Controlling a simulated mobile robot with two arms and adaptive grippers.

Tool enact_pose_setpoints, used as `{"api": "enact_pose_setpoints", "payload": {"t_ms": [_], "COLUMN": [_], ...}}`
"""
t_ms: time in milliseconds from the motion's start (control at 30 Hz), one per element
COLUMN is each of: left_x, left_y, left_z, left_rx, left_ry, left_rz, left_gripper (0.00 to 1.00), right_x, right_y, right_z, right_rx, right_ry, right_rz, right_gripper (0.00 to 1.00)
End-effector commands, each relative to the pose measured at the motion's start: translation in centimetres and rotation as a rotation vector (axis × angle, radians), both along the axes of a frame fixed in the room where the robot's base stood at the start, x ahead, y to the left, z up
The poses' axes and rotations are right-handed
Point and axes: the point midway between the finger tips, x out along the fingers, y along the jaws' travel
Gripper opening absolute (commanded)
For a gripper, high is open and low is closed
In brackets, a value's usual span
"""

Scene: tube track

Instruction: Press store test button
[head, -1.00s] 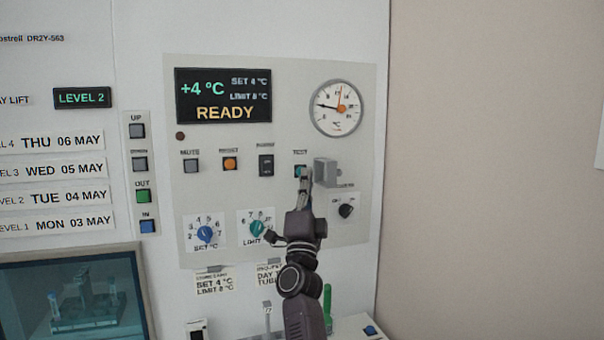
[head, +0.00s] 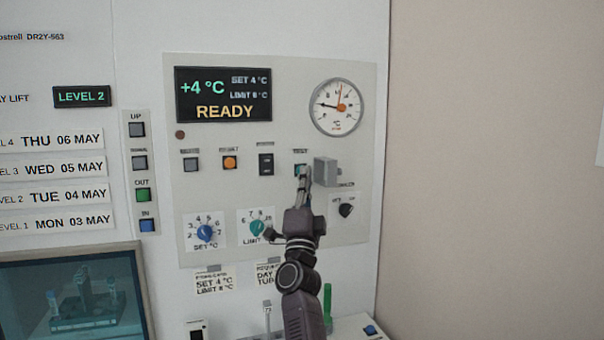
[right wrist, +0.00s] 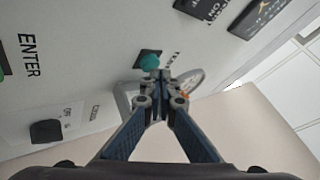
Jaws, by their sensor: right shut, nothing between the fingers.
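The test button (head: 300,170) is a teal button on a dark square base in the upper right of the control panel. It also shows in the right wrist view (right wrist: 149,61), just beyond the fingertips. My right gripper (head: 304,176) is shut and empty, its tips at or just in front of the button's lower edge. In the right wrist view the closed fingertips (right wrist: 160,78) overlap the button's near side. I cannot tell whether they touch it. My left gripper is not in view.
A grey box (head: 326,172) sticks out of the panel just right of the button. A dark knob (head: 346,210) is below it, and the teal limit knob (head: 257,228) is left of my arm. The display (head: 223,95) reads +4 °C, READY. The gauge (head: 336,107) is above right.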

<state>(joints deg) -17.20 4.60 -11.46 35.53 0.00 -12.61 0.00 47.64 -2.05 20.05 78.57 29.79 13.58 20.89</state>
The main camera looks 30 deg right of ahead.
Motion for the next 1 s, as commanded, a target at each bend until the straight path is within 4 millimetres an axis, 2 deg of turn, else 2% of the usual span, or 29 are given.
{"api": "enact_pose_setpoints", "payload": {"t_ms": [1000], "left_x": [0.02], "left_y": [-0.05], "left_z": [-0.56], "left_rx": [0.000], "left_ry": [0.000], "left_rz": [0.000], "left_gripper": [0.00], "right_x": [0.94], "right_y": [-0.18], "right_z": [-0.05], "right_rx": [0.000], "right_ry": [0.000], "right_rz": [0.001], "right_gripper": [0.00]}}
